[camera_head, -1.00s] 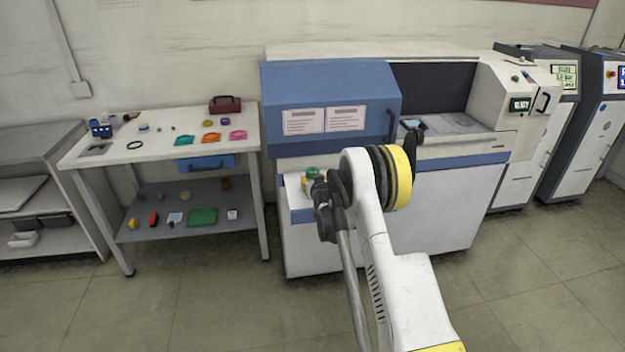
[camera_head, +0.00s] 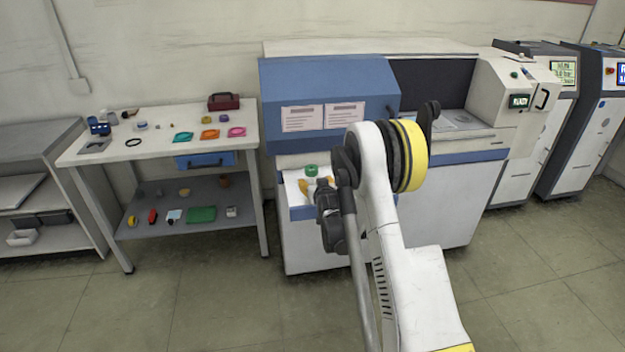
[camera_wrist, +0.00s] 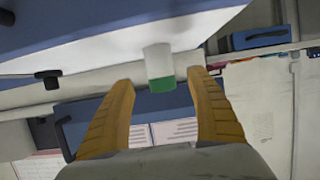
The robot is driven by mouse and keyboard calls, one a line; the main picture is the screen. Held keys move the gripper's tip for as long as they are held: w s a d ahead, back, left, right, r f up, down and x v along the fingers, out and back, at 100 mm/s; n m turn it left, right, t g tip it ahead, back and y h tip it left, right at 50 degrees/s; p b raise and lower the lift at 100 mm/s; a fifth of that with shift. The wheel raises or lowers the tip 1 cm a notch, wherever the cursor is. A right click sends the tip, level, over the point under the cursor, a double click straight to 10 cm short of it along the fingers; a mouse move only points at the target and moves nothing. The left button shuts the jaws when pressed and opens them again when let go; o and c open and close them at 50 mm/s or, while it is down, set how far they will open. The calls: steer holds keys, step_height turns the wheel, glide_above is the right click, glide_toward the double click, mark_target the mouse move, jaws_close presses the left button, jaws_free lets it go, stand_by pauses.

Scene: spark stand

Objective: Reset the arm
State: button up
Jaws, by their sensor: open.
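My gripper (camera_head: 317,184) is in the middle of the head view, in front of the blue and white machine (camera_head: 330,95). Its two yellow fingers are spread apart with nothing held between them. A small green-topped white cylinder (camera_head: 311,170) stands on the machine's white front ledge, just beyond the fingers. In the wrist view my gripper (camera_wrist: 161,77) shows both fingers open, with the white cylinder and its green end (camera_wrist: 160,84) seen between the tips. It looks apart from both fingers. My arm hides part of the machine's front.
A two-level table (camera_head: 92,155) with several small coloured items and a blue drawer (camera_head: 205,160) stands at the left. Grey shelving (camera_head: 35,140) is at the far left. More machines (camera_head: 575,130) stand at the right. The floor in front is clear.

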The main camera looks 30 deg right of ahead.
steer(key=v, duration=0.4)
steer(key=shift+s+a+r, duration=0.1)
steer(key=shift+s, duration=0.2)
steer(key=s+a+r+n+g+y, duration=0.2)
steer(key=s+a+r+g, duration=0.1)
steer(key=s+a+r, duration=1.15)
steer(key=s+a+g+y, duration=0.1)
steer(key=s+a, duration=0.2)
steer(key=s, duration=0.9)
steer(key=s+a+n+g, duration=0.1)
steer(key=s+a, duration=0.3)
steer(key=s, duration=0.9)
steer(key=shift+r+g+y, duration=0.25)
steer(key=shift+g+y, duration=0.15)
steer(key=shift+g, duration=0.3)
